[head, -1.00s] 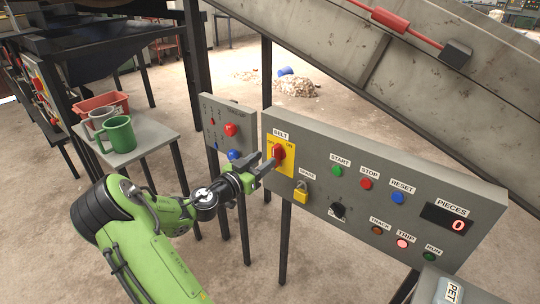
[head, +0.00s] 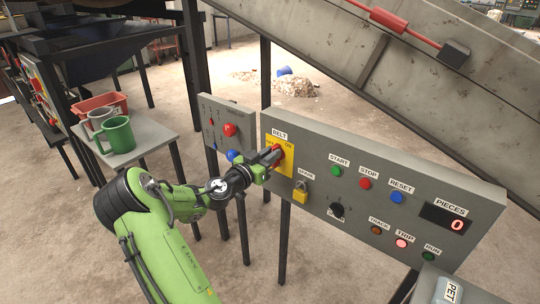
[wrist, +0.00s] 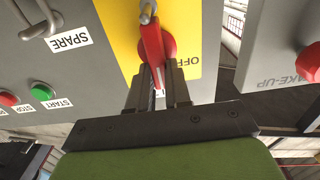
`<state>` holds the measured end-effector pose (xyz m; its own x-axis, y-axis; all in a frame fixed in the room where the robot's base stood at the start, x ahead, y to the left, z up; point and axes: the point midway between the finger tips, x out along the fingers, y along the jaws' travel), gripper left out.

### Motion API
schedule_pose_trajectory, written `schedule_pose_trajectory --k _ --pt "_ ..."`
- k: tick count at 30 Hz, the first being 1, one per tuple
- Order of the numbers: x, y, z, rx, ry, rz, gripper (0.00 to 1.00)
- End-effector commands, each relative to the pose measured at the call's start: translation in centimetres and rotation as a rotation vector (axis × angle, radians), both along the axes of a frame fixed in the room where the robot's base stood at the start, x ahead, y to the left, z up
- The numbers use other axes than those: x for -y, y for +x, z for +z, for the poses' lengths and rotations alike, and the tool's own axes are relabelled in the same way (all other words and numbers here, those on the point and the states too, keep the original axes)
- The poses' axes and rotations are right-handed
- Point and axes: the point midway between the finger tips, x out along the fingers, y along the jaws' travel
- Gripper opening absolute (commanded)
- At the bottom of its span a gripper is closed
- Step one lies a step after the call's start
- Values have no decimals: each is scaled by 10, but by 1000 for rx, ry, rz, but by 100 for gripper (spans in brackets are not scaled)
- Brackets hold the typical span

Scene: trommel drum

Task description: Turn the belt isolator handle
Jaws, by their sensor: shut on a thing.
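The belt isolator handle (wrist: 153,45) is a red lever on a round red base, on a yellow plate (wrist: 120,20) marked OFF in the wrist view. In the head view the yellow plate (head: 287,160) sits at the left end of the grey control panel, under the BELT label. My gripper (head: 275,155) is at the handle and hides much of it there. In the wrist view my gripper (wrist: 160,85) has its two fingers closed on the near end of the red lever.
A padlock (head: 300,191) hangs under the SPARE label. Start, stop and reset buttons (head: 366,184), a black knob and lamps line the panel (head: 470,190). A smaller panel (head: 215,110) stands close on the left. A table (head: 155,135) holds mugs and a red bin.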

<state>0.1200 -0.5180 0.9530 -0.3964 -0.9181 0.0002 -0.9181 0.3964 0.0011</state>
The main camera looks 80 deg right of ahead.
Motion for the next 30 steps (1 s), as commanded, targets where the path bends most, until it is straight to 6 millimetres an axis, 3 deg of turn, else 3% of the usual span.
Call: schedule_pose_trajectory --k 11,30 --pt "1 2 -1 -108 48 0 0" --pt "4 11 -4 -643 280 1 0"
